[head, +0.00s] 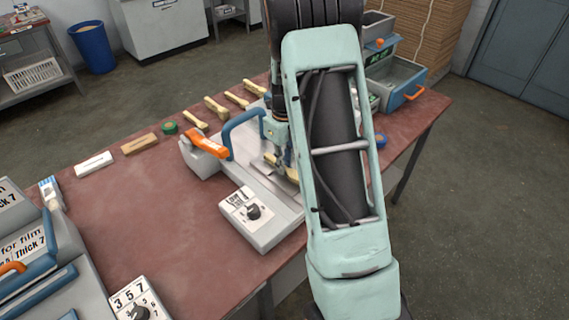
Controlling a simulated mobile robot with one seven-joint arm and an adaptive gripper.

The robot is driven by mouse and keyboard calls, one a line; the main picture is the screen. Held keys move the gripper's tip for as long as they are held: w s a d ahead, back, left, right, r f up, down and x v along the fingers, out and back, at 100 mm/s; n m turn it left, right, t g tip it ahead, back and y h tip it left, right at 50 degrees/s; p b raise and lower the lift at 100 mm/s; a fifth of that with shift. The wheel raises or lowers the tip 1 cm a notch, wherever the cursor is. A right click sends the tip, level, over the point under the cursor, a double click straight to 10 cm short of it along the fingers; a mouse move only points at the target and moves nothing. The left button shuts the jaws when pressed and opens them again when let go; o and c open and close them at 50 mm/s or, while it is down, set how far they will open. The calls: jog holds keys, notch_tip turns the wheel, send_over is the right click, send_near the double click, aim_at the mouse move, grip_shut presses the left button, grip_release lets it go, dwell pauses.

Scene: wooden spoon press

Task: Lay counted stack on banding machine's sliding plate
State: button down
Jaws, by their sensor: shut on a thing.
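The banding machine (202,160) stands on the red-brown table, with a blue arch (230,132), an orange lever (207,144) and a dial box (250,218). Its pale metal plate (266,192) lies behind the dial box. My gripper (284,157) points down over the plate, right of the arch. It is shut on a small tan wooden stack (272,159). The stack is low over the plate; I cannot tell whether it touches. My arm hides the machine's right side and part of the stack.
Several tan wooden pieces (216,108) lie along the table's far edge, with a green roll (169,128), a brown block (139,144) and a white block (94,164).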

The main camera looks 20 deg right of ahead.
jog(key=shift+f, duration=0.1)
jog(key=shift+f, duration=0.15)
jog(key=c, duration=1.9)
grip_release()
jog(key=shift+c, duration=0.2)
notch_tip(320, 180, up, 12)
jog(key=shift+r, duration=0.2)
